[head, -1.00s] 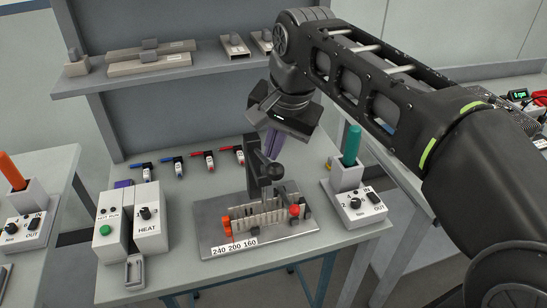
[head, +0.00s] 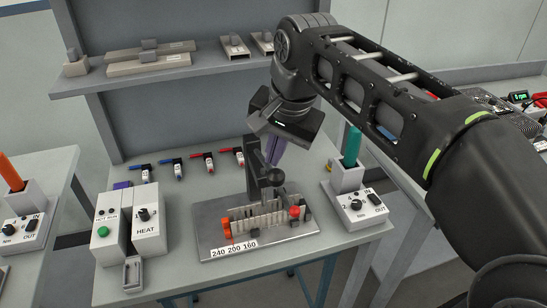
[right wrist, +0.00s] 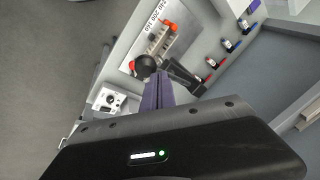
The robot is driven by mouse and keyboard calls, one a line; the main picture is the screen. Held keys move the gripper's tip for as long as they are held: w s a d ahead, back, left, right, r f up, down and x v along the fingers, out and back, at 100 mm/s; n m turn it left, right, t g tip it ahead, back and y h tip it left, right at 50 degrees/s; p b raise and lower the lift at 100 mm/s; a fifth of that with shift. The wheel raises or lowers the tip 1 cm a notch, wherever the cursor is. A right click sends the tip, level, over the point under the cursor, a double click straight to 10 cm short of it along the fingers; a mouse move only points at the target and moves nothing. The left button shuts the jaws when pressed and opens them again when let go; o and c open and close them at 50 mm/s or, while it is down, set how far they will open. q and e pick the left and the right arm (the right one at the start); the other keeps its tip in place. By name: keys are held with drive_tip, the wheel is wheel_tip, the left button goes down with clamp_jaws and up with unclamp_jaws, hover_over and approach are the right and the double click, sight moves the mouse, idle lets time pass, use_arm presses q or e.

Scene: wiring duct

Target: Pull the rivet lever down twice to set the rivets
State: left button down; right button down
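The rivet lever, a dark arm with a round black knob (head: 275,174), stands on the fixture plate (head: 212,222) in the head view. The knob also shows in the right wrist view (right wrist: 146,65), just beyond the fingertips. My right gripper (head: 273,160), with purple fingers, points down just above and behind the knob. In the right wrist view its fingers (right wrist: 157,78) lie side by side and look shut, with nothing seen between them. Whether they touch the lever is unclear. A row of pale pieces with orange and red parts sits on the fixture. My left gripper is not in view.
A heat box (head: 149,217) stands left of the fixture. A driver holder with a teal handle (head: 351,145) stands to the right. Several small red and blue tools lie behind, below a shelf (head: 100,84). The table's front strip is mostly clear.

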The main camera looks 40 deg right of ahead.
drive_tip(key=s+a+f+b, duration=0.1)
drive_tip(key=s+f+b, duration=0.2)
drive_tip(key=f+b, duration=0.3)
drive_tip(key=shift+f+b, duration=0.4)
idle(5.3)
drive_tip(key=shift+r, duration=0.1)
idle(0.5)
drive_tip(key=shift+w+d+r+p, duration=0.1)
drive_tip(key=shift+w+r+p, duration=0.25)
drive_tip(key=shift+r+p, duration=0.5)
drive_tip(key=shift+w+d+r+p, duration=0.15)
drive_tip(key=shift+w+r+p, duration=0.25)
drive_tip(key=shift+r+p, duration=0.45)
drive_tip(key=shift+w+d+r+p, duration=0.1)
drive_tip(key=shift+w+r+p, duration=0.25)
drive_tip(key=shift+r+p, duration=0.5)
drive_tip(key=shift+w+d+r+p, duration=0.15)
drive_tip(key=shift+w+r+p, duration=0.25)
drive_tip(key=shift+r+p, duration=0.4)
drive_tip(key=shift+w+d+r+p, duration=0.1)
drive_tip(key=shift+w+r+p, duration=0.25)
drive_tip(key=shift+r+p, duration=0.4)
drive_tip(key=shift+w+d+r+p, duration=0.15)
drive_tip(key=shift+w+r+p, duration=0.25)
drive_tip(key=shift+r+p, duration=0.4)
